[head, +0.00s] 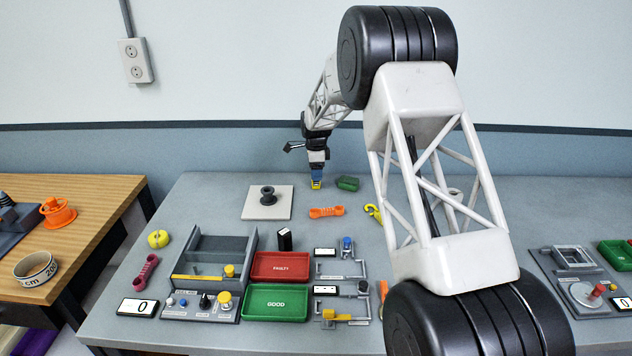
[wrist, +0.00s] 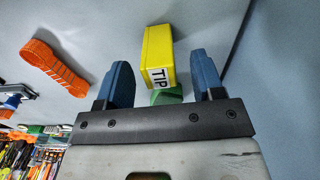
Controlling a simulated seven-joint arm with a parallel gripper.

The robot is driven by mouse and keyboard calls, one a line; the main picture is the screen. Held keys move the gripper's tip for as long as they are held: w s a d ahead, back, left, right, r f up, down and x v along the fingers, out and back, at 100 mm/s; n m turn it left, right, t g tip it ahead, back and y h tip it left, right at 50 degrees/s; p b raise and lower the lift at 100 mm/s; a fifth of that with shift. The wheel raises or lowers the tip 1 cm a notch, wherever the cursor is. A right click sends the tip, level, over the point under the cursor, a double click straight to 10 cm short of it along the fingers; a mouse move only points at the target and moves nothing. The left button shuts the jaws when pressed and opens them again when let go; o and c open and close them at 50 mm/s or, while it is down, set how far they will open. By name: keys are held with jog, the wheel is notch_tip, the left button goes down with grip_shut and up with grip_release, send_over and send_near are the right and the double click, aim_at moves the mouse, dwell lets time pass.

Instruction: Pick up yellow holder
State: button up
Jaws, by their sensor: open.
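The yellow holder (wrist: 158,50) is a yellow block with a white label reading "TIP" in the wrist view. It lies between the two blue fingers of my gripper (wrist: 161,68), with a gap on each side. My gripper is open and not closed on it. In the head view my gripper (head: 316,177) points down at the back of the grey table, with a small bit of the yellow holder (head: 316,185) showing at its tip. The holder's far side is hidden.
A green block (head: 347,183) stands close to the right of my gripper. An orange link-shaped piece (head: 327,212) lies in front, with a yellow hook (head: 373,212) to its right. A white plate with a black spool (head: 268,201) is to the left. Red (head: 282,266) and green trays (head: 276,302) stand nearer.

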jog(key=shift+f, duration=1.45)
jog(key=c, duration=1.1)
jog(key=shift+o, duration=0.2)
jog(key=shift+r, duration=0.15)
jog(key=shift+r, duration=0.8)
jog(key=shift+s+r, duration=0.1)
jog(key=shift+r, duration=0.8)
jog(key=s+d, duration=0.1)
jog(key=s, duration=0.4)
jog(key=s+d+r, duration=0.1)
jog(key=s, duration=0.4)
jog(key=s+d, duration=0.1)
jog(key=s, duration=0.4)
jog(key=shift+s+d+r, duration=0.15)
jog(key=shift+s, duration=0.1)
